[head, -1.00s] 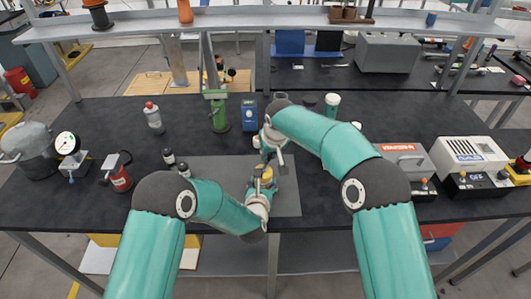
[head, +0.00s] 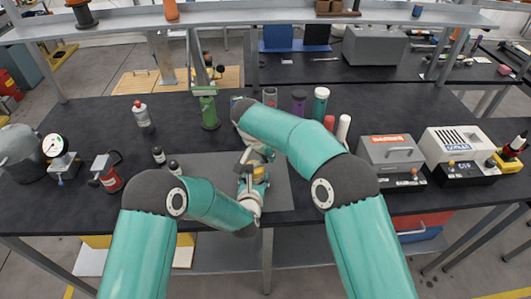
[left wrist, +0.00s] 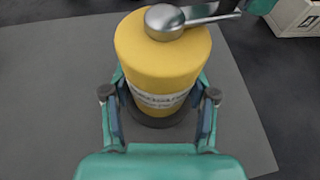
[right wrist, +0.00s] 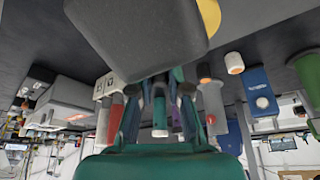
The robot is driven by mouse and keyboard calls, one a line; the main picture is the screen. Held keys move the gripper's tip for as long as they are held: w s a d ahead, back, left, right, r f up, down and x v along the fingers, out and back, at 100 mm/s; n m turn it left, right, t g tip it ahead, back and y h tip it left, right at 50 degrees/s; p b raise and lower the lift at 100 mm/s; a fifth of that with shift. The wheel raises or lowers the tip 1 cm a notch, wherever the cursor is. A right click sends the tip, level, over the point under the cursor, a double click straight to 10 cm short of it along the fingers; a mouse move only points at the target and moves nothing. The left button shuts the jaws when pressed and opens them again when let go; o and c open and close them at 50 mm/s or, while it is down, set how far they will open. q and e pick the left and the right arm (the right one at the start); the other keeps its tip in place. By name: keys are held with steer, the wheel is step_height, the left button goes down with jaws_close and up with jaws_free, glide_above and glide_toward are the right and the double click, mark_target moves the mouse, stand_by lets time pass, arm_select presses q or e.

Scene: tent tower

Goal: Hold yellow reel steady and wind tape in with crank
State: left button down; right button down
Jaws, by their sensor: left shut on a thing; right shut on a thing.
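The yellow reel (head: 259,172) stands on the grey mat near the front middle of the bench. In the left wrist view the reel (left wrist: 160,70) is upright, with a printed white label band and a silver crank (left wrist: 165,20) on top. My left gripper (left wrist: 162,108) is shut around its lower sides; it shows small in the head view (head: 250,192). The crank arm points right in the left wrist view, toward a teal bit of my right gripper. My right gripper (right wrist: 160,105) is shut on the crank. A large grey shape and a yellow patch (right wrist: 210,15) fill the top of its view. The tape cannot be made out.
The grey mat (head: 281,196) lies under the reel. A green stand (head: 208,108), a spray bottle (head: 142,115) and a red can (head: 109,176) are to the left. Several cylinders, including a teal one (head: 320,100), stand behind. Grey machines (head: 390,153) are to the right.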

steer(key=shift+s+m+h, duration=0.2)
steer(key=shift+m+h, duration=0.1)
steer(key=shift+m, duration=0.5)
steer(key=c, duration=1.1)
jaws_free()
steer(key=shift+s, duration=0.1)
steer(key=v, duration=1.2)
steer(key=shift+w, duration=0.25)
